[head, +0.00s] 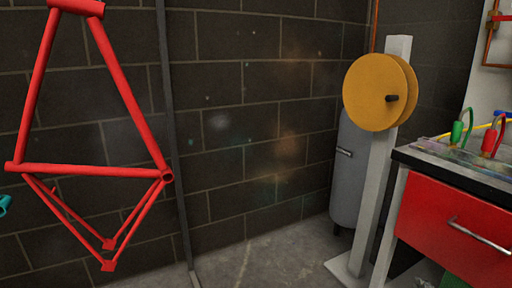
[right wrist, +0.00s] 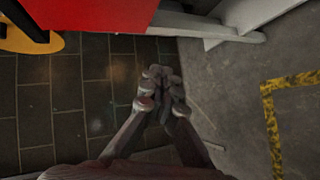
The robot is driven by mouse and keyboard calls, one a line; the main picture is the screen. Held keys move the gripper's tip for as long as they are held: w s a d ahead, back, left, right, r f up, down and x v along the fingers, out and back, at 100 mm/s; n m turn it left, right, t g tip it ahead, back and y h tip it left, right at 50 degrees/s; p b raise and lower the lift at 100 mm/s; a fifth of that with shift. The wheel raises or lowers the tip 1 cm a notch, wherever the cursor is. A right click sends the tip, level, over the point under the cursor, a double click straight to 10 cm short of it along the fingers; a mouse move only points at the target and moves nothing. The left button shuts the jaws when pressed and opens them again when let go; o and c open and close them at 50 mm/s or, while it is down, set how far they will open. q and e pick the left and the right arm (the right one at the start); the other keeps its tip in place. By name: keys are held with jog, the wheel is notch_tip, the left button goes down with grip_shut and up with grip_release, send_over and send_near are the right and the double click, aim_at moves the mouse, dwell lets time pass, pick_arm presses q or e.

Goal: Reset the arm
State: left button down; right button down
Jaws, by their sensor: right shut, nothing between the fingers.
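My right gripper (right wrist: 163,82) shows in the right wrist view, with its two fingers together and nothing between them. It hangs in free space, with the dark floor or wall surface behind it and no object touching it. I cannot make out either gripper clearly in the head view. My left gripper is in neither view.
A red bicycle frame (head: 95,170) hangs at the left before a dark block wall (head: 250,100). A yellow reel (head: 376,93) sits on a white post (head: 378,190) beside a grey cylinder (head: 348,170). A red-drawer bench (head: 455,225) stands right. Yellow-black tape (right wrist: 270,115) marks the floor.

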jog(key=s+a+f+m+g, duration=0.3)
jog(key=s+f+m, duration=0.1)
jog(key=s+f, duration=0.2)
jog(key=s+a+f+m+g, duration=0.3)
jog(key=s+f, duration=0.3)
jog(key=f, duration=0.3)
jog(key=shift+s+a+f+m, duration=0.15)
jog(key=shift+s+f+m, duration=0.05)
jog(key=shift+m, duration=0.4)
jog(key=c, duration=2.2)
grip_release()
jog(key=s+a+f+m+g, duration=0.1)
jog(key=s+a+f, duration=0.1)
jog(key=s, duration=0.1)
jog(key=s+a+f+m+g+y, duration=0.1)
jog(key=s+a+f+g, duration=0.1)
jog(key=s+a, duration=0.1)
jog(key=s+a+f+m+g+y, duration=0.1)
jog(key=s+a+f+m, duration=0.1)
jog(key=s, duration=0.2)
jog(key=shift+a+f, duration=0.1)
jog(key=shift+a, duration=0.1)
jog(key=shift+o, duration=1.3)
jog(key=shift+s+a+f, duration=0.15)
jog(key=shift+s+a, duration=0.1)
jog(key=o, duration=0.4)
jog(key=shift+m, duration=0.3)
